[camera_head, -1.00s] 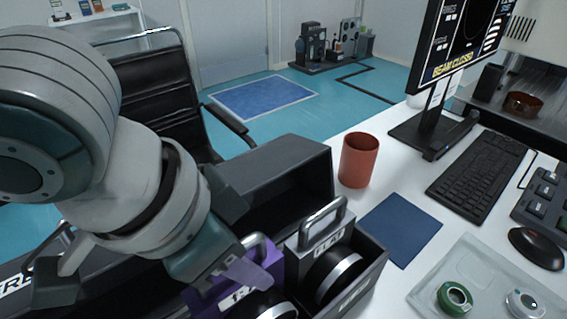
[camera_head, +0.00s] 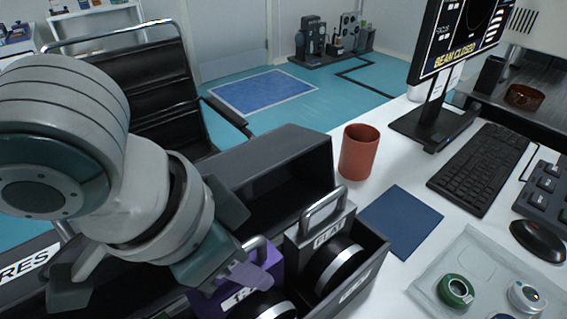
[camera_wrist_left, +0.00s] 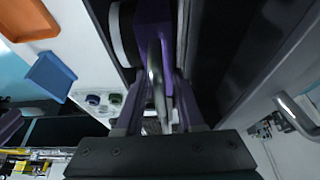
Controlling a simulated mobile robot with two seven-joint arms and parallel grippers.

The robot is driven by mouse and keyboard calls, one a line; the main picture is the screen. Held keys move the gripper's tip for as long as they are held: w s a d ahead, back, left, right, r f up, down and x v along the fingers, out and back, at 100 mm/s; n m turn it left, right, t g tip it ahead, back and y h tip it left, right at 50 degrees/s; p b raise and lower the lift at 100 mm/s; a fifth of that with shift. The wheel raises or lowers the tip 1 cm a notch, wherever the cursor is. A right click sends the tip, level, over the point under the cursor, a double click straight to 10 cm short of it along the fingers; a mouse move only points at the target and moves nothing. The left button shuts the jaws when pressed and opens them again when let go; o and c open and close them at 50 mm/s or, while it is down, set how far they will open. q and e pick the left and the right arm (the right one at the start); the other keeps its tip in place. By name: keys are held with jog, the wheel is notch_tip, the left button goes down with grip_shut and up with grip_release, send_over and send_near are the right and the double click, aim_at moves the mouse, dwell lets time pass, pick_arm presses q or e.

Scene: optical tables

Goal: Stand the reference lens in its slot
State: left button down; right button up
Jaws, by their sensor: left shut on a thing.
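A purple lens holder (camera_head: 265,258) with a metal loop handle and a partly hidden white label sits low in the head view. It stands beside the grey holder marked FLAT (camera_head: 326,234). My left gripper (camera_head: 238,275) is shut on the purple holder's handle. In the left wrist view the handle (camera_wrist_left: 155,70) runs between the fingers (camera_wrist_left: 158,112), with the purple body (camera_wrist_left: 152,22) beyond. The holder's lower part is hidden by the arm and picture edge. I cannot tell whether it is seated or raised. My right gripper is out of view.
The dark slotted box (camera_head: 374,262) holds the FLAT lens; an empty dark compartment (camera_head: 290,192) opens behind it. A red cup (camera_head: 359,153), blue mat (camera_head: 402,221), clear tray (camera_head: 462,252), keyboard (camera_head: 478,172) and monitor (camera_head: 462,40) stand to the right. A black chair (camera_head: 140,85) is behind.

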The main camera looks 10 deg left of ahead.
pick_arm(q)
jog(key=shift+f, duration=0.35)
grip_release()
dwell(0.7)
notch_tip(320, 180, up, 9)
jog(key=p, duration=1.1)
dwell(0.5)
